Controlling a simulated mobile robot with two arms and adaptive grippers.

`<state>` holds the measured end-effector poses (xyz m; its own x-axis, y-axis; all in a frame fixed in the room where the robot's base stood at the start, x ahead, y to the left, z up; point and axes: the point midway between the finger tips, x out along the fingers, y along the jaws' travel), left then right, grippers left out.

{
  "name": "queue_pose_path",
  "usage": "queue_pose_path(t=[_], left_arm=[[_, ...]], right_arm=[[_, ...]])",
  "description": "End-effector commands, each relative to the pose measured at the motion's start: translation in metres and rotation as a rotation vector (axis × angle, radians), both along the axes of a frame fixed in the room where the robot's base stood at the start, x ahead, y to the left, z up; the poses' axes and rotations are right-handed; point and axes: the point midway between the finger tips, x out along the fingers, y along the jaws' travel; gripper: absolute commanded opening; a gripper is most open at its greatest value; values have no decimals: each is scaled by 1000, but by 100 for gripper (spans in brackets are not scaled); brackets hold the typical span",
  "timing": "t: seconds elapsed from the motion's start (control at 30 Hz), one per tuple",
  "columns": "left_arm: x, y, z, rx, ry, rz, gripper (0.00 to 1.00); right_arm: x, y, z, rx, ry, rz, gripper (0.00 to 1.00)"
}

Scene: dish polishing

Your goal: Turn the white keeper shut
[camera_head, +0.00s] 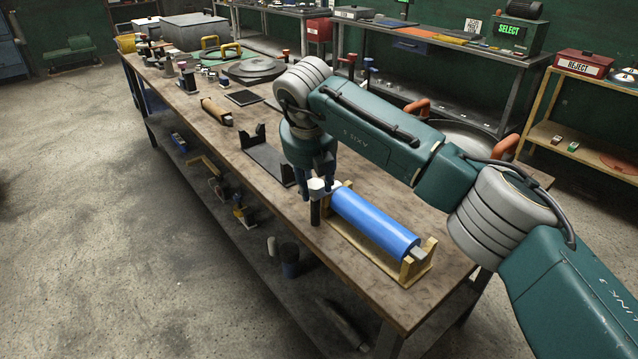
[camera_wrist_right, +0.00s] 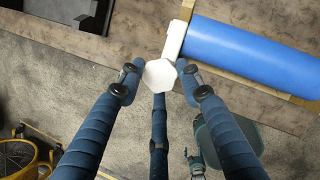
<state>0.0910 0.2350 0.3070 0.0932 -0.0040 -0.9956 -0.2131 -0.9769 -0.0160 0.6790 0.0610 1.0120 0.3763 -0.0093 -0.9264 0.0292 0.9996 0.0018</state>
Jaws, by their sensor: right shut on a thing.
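In the head view the keeper (camera_head: 317,185) sits just below my right gripper (camera_head: 318,188). In the right wrist view my right gripper (camera_wrist_right: 160,82) has its blue fingers on both sides of the keeper and is shut on it. A white bar (camera_wrist_right: 174,38) lies beside the keeper at the roller's end. The roller rests in a wooden cradle (camera_head: 421,265). My left gripper is in neither view.
A black stand (camera_head: 268,160) is left of the roller on the bench. Behind it lie a tan roll (camera_head: 216,111) and a dark flat plate (camera_head: 243,97). The bench's front edge runs close by the keeper. The lower shelf (camera_head: 240,235) holds several small items.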

Motion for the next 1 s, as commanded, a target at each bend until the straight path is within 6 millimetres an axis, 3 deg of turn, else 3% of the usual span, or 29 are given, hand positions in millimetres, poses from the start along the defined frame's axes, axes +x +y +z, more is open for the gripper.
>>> queue_pose_path(t=[0.03,0.33,0.37,0.43,0.77,1.0], left_arm=[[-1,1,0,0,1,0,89],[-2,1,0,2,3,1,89],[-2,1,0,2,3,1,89],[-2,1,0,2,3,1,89],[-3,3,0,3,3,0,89],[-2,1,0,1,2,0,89]], right_arm=[[6,-2,7,2,-21,-7,0],[6,-2,8,1,-21,-7,0],[6,-2,8,1,-22,-7,41],[6,-2,8,2,-21,-6,52],[2,-1,7,-1,-13,-4,52],[-11,-1,44,-1,-16,-2,52]])
